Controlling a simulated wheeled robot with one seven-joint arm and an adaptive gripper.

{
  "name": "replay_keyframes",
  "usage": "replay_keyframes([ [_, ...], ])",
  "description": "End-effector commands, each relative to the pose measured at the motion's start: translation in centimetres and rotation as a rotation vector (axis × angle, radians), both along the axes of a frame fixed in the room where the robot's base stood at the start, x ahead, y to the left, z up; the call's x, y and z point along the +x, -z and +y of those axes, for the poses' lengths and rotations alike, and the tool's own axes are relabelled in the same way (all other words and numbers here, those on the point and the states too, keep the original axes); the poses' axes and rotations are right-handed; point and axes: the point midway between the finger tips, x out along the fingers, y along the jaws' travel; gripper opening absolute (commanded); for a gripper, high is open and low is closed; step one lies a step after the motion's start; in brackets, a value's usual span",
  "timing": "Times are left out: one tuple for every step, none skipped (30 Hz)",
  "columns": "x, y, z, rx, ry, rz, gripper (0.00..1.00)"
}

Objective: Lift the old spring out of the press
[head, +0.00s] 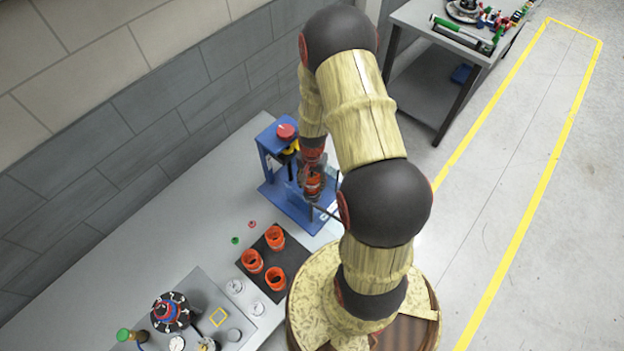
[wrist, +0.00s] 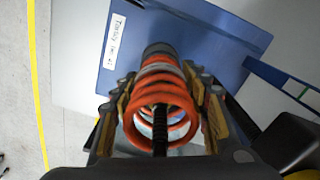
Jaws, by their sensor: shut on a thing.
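The blue press (head: 272,160) stands on the grey bench, with a red round part on top and a yellow part below it. My gripper (head: 313,183) is at the press, low beside its upright. In the wrist view, my gripper (wrist: 163,104) has its fingers on both sides of an orange coil spring (wrist: 158,88) and is shut on it. A dark rod (wrist: 160,130) shows inside the coils. The blue press base (wrist: 190,45) with a white label lies behind the spring. I cannot tell whether the spring touches the base.
A black mat (head: 254,281) with three orange ring-like parts (head: 275,237) lies on the bench in front of the press. Small green and red pieces lie near it. A grey board (head: 205,292) with several parts is farther left. Another table (head: 420,20) stands at the back.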

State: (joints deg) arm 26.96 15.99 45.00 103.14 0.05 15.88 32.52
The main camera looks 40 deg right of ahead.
Motion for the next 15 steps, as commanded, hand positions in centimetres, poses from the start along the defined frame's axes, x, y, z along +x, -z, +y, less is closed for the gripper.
replay_keyframes([
  [0.03,-0.01,-0.01,-0.001,0.000,-0.001,0.28],
  [0.03,-0.01,-0.01,-0.001,0.000,-0.001,0.26],
  [0.03,-0.01,-0.01,-0.001,0.000,-0.001,0.24],
  [0.04,-0.01,0.00,-0.001,0.000,-0.001,0.22],
  [0.04,-0.01,-0.01,-0.001,0.000,-0.001,0.20],
  [0.04,-0.01,-0.01,-0.001,0.000,-0.001,0.18],
  [0.04,-0.01,-0.01,-0.001,0.000,-0.001,0.16],
  [0.04,-0.01,-0.01,-0.001,0.000,-0.001,0.15],
  [0.04,-0.01,-0.01,0.000,0.000,-0.001,0.12],
  [0.04,-0.01,-0.01,0.000,0.000,-0.001,0.11],
  [0.04,-0.01,-0.01,0.000,0.000,-0.001,0.09],
  [0.04,-0.01,-0.01,0.000,0.000,-0.001,0.07],
  [0.04,-0.01,-0.01,0.000,0.000,-0.001,0.05],
  [0.10,-0.05,-0.03,-0.001,0.000,-0.002,0.05],
  [0.10,-0.05,-0.03,-0.001,0.000,-0.002,0.05],
])
